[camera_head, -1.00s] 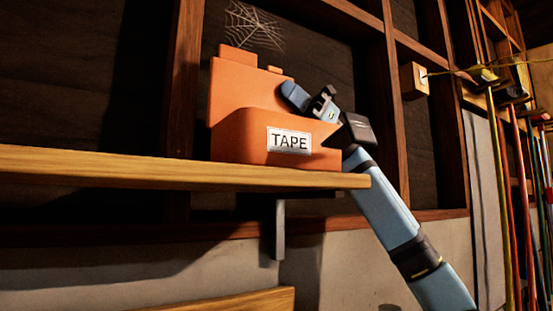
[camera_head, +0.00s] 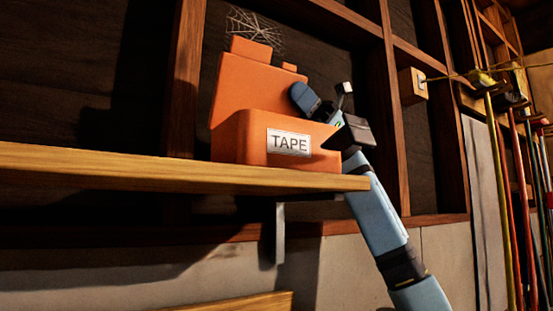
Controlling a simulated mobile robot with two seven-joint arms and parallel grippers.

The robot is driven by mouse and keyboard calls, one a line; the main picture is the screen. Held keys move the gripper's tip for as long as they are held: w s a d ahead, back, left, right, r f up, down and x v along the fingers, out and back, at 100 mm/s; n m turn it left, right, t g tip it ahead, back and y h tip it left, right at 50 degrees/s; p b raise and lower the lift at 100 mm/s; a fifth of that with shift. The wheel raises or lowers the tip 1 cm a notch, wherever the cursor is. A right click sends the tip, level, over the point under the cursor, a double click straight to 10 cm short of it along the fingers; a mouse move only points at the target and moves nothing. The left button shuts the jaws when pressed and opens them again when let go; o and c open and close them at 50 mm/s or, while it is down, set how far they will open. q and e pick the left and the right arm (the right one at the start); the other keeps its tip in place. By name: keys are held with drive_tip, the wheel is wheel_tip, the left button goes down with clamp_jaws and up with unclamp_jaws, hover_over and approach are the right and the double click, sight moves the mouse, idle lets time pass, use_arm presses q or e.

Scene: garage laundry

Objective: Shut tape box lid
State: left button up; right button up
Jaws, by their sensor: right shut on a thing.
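The orange tape box (camera_head: 245,140) with a white TAPE label (camera_head: 289,142) stands on a wooden shelf near its right end. Its orange lid (camera_head: 262,88) is up at the back of the box and leans a little to the right. My right gripper (camera_head: 318,100) is at the right edge of the raised lid, above the box's right side. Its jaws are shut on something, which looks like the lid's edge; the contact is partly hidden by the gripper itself. My left gripper is not in view.
The wooden shelf (camera_head: 130,168) is clear left of the box, with a metal bracket (camera_head: 280,232) below. Dark wall panels and wooden studs stand behind. A small wooden block (camera_head: 412,86) with a cord and several long-handled tools (camera_head: 515,190) are at the right.

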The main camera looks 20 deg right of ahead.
drive_tip(key=shift+s+d+f+n+g+h, duration=0.15)
drive_tip(key=shift+s+n+g+h, duration=0.2)
drive_tip(key=shift+n, duration=0.3)
drive_tip(key=shift+s+a+f+n+g+h, duration=0.1)
drive_tip(key=shift+s+n+g+h, duration=0.15)
drive_tip(key=shift+n+g, duration=0.35)
drive_tip(key=shift+s+d+f+n+g+h, duration=0.15)
drive_tip(key=shift+s+n+g+h, duration=0.15)
drive_tip(key=shift+n, duration=0.45)
drive_tip(key=o, duration=0.8)
drive_tip(key=w+d+p, duration=0.1)
drive_tip(key=d, duration=0.6)
drive_tip(key=shift+p, duration=0.35)
drive_tip(key=shift+a, duration=0.1)
